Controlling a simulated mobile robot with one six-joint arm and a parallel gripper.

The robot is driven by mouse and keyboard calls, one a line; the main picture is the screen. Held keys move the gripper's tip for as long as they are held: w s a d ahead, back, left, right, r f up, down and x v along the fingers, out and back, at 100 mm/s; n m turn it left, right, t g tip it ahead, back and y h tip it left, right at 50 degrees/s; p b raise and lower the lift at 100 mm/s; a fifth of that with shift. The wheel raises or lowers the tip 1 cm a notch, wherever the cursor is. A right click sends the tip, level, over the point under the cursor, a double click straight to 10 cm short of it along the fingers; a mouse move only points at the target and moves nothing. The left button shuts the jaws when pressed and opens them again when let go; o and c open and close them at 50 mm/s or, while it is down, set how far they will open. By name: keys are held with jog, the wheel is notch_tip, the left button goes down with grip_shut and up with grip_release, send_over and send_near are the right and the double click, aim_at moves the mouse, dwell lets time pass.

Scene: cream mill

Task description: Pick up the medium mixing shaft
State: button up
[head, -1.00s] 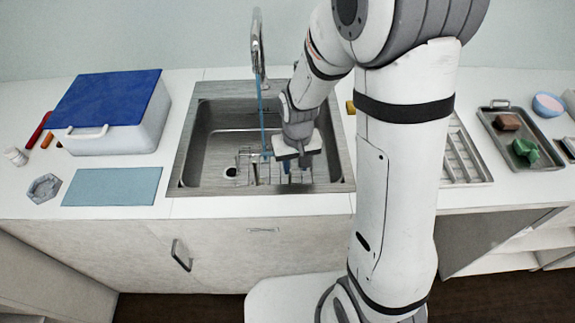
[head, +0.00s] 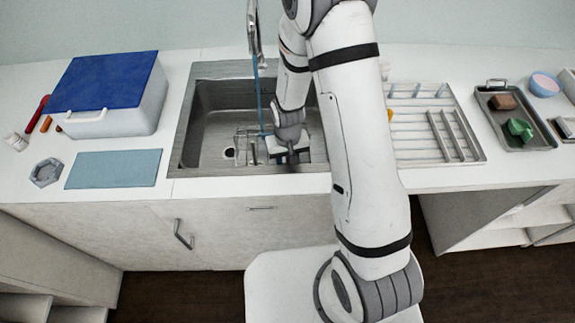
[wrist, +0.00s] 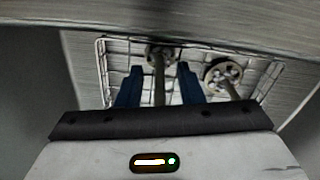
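Two mixing shafts with round disc heads stand in a wire basket (wrist: 112,72) in the sink. In the wrist view one shaft (wrist: 159,80) runs between my fingers, and the other (wrist: 222,76), with the larger-looking head, is to the right, outside them. I cannot tell which is the medium one. My gripper (wrist: 160,84) has its two blue fingers apart, with a gap on each side of the shaft between them. In the head view my gripper (head: 289,156) is low inside the sink (head: 215,118); the shafts are mostly hidden there by my arm.
The sink's front wall lies close to the gripper. A tap (head: 254,35) with a thin blue stream stands behind. A slatted drainer (head: 412,150) and a metal tray (head: 540,140) are to the right. A blue-lidded box (head: 110,85) and blue mat (head: 114,169) are left.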

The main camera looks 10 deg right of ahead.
jog(key=shift+f, duration=0.3)
grip_shut()
dwell(0.3)
